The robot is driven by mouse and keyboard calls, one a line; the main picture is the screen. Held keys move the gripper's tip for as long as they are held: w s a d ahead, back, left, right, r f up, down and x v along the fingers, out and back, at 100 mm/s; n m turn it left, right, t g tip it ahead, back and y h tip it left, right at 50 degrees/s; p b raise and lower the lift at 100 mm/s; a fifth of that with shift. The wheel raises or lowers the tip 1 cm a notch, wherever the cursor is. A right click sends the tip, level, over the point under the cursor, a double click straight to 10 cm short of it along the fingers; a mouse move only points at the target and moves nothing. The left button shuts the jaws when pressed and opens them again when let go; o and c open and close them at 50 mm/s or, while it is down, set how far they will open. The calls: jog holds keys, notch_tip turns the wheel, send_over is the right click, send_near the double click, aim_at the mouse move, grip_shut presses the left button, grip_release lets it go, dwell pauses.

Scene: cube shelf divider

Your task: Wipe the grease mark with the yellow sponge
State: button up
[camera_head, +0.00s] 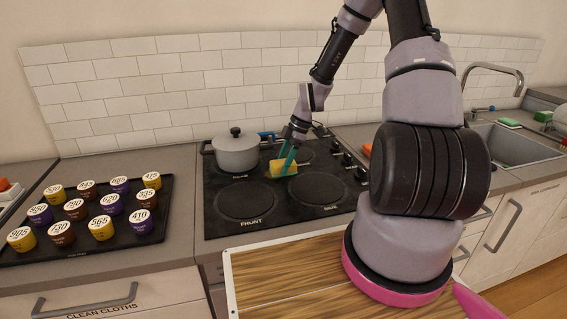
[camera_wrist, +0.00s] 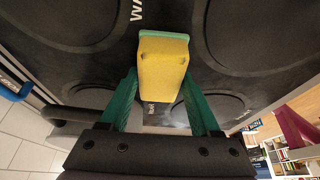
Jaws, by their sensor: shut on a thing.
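The yellow sponge (camera_head: 283,168) has a green layer along one edge. My gripper (camera_head: 286,159) is shut on it, with the green fingers on either side, over the middle of the black hob (camera_head: 243,226). In the wrist view the sponge (camera_wrist: 163,68) sticks out beyond the fingertips of my gripper (camera_wrist: 162,92), with the hob's dark surface behind it. I cannot tell whether the sponge touches the hob. I cannot make out a grease mark in either view; the sponge and fingers cover part of the hob.
A grey lidded pot (camera_head: 237,153) stands at the hob's back left, close to my gripper. A black tray (camera_head: 83,243) of numbered tubs lies on the left counter. A sink (camera_head: 515,146) with a green sponge (camera_head: 510,123) behind it is at right. The hob's front is clear.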

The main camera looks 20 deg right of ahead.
jog(key=shift+a+r, duration=0.1)
jog(key=shift+a, duration=0.75)
jog(key=shift+d, duration=1.15)
jog(key=shift+a, duration=1.2)
jog(key=shift+r, duration=0.85)
